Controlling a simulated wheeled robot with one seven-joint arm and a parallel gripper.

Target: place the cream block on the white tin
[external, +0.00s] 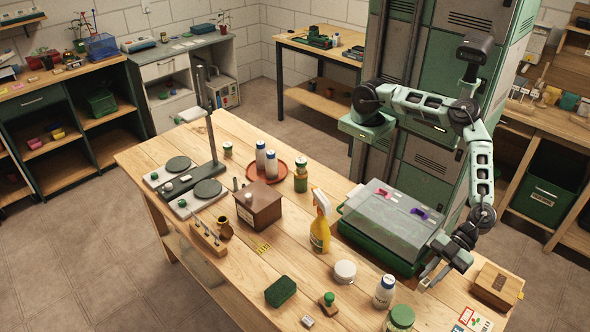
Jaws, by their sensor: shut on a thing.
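The white tin (344,271) is a low, round, pale tin standing on the wooden bench, right of the yellow spray bottle. My gripper (428,279) is low over the bench's right part, beside the green case and to the right of the tin. It is shut on a small pale thing, largely hidden by the fingers; it is probably the cream block, but its shape and colour are hard to make out. The gripper is clearly apart from the tin. Nothing is seen on the tin's top.
Near the tin stand a yellow spray bottle (320,222), a white bottle (384,291), a green-lidded jar (400,319), a stamp (328,304) and a green sponge (280,291). The green case (385,224) lies behind. A wooden box (497,286) is at right.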

